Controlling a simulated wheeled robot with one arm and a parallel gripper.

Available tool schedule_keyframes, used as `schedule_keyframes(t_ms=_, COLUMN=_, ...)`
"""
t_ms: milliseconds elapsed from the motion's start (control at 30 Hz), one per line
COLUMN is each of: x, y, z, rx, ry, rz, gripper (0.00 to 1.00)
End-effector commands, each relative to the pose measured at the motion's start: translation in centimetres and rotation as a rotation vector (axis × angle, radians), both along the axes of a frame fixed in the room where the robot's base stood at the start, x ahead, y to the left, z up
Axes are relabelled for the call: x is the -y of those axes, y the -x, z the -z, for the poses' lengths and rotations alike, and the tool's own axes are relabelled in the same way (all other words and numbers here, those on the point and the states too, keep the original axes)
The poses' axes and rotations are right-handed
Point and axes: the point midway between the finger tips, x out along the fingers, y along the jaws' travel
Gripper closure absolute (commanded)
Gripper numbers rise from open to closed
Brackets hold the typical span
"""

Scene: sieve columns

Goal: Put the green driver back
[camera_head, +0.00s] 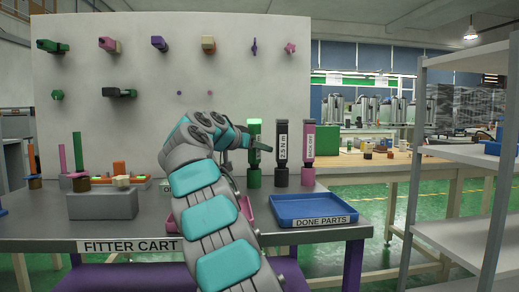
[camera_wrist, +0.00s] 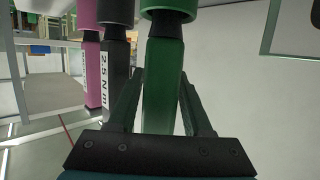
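The green driver (camera_head: 254,153) stands upright in the head view, left of the other two drivers, level with them. In the wrist view, which shows it upside down, the green driver (camera_wrist: 165,80) lies between the two fingers of my gripper (camera_wrist: 161,85). The fingers sit close against both its sides, so my gripper looks shut on it. In the head view my gripper (camera_head: 259,146) is at the driver's upper part, partly hidden by my own wrist. The foot of the driver is visible; I cannot tell whether it touches a support.
The black driver (camera_head: 281,152) and pink driver (camera_head: 308,153) stand close on the right. A blue tray (camera_head: 312,221) marked DONE PARTS lies in front of them. A grey block (camera_head: 103,205) is on the cart's left. A white panel (camera_head: 130,75) with several pegged parts rises behind.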

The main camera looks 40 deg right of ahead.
Motion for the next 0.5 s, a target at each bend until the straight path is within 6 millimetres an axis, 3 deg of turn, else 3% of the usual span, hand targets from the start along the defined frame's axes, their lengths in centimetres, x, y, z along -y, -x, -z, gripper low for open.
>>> schedule_keyframes(t_ms=267, x=0.0, y=0.0, z=-0.3, rx=0.0, ry=0.0, rz=0.0, gripper=0.5)
schedule_keyframes(t_ms=500, x=-2.5, y=0.6, z=-1.0, rx=0.0, ry=0.003, rz=-0.001, gripper=0.5)
